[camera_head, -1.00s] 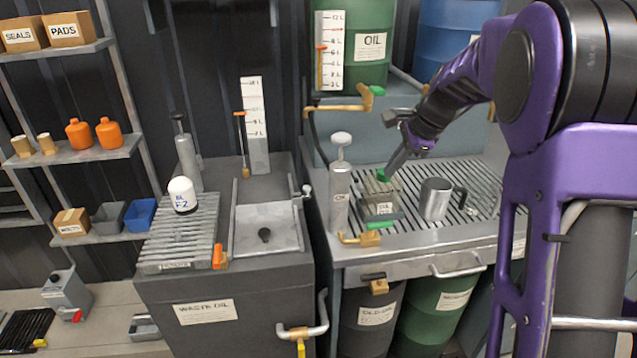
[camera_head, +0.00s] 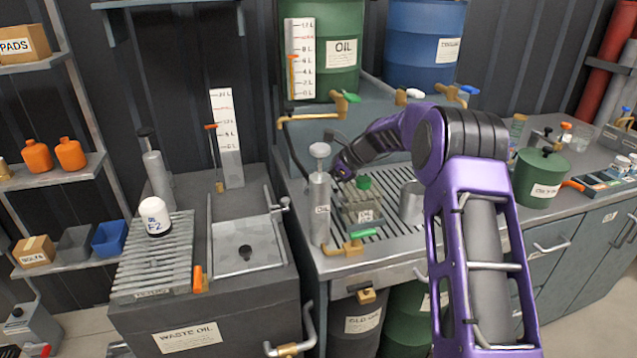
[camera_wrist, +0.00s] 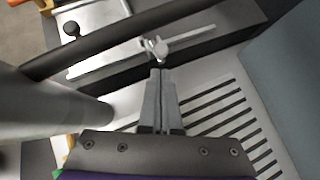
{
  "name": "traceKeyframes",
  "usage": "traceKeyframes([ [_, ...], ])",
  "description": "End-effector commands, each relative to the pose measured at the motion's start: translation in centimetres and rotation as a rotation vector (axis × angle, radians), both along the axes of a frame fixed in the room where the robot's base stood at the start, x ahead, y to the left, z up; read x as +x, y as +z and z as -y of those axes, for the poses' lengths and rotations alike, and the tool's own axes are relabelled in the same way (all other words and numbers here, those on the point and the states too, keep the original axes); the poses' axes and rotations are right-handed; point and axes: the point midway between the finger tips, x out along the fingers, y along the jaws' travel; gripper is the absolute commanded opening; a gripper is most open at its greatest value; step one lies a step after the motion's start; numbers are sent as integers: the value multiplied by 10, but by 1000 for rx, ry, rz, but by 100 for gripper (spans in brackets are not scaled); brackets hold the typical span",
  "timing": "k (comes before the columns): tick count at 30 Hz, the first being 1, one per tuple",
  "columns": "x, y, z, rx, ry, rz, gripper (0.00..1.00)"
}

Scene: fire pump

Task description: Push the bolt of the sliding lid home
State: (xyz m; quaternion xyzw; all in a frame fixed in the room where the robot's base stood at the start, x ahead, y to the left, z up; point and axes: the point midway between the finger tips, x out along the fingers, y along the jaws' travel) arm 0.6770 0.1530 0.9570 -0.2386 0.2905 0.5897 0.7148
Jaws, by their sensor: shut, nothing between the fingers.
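The sliding lid (camera_head: 243,249) is a grey metal plate with a dark knob on the dark waste oil tank. Its bolt (camera_head: 283,205), a silver rod with a small upright handle, lies along the tank's right side. In the wrist view the bolt (camera_wrist: 185,40) crosses the top middle, with the lid (camera_wrist: 103,14) beyond it. My gripper (camera_wrist: 161,73) is shut and empty, its tips just short of the bolt's handle; I cannot tell whether they touch. In the head view my wrist is behind the oil pump, and my fingertips are hidden.
The grey oil pump (camera_head: 320,212) stands close beside my gripper and fills the wrist view's left side. A slatted drain bench (camera_head: 385,222) holds a glass box with a green knob (camera_head: 364,183) and a metal mug (camera_head: 411,203). A white filter (camera_head: 155,217) stands on the left rack.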

Motion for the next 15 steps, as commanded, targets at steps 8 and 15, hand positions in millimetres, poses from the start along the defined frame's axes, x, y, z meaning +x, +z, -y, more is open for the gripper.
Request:
traceKeyframes([
  [8,6,-31,-31,0,1,0,0],
  [15,7,-37,-38,0,-1,2,0],
])
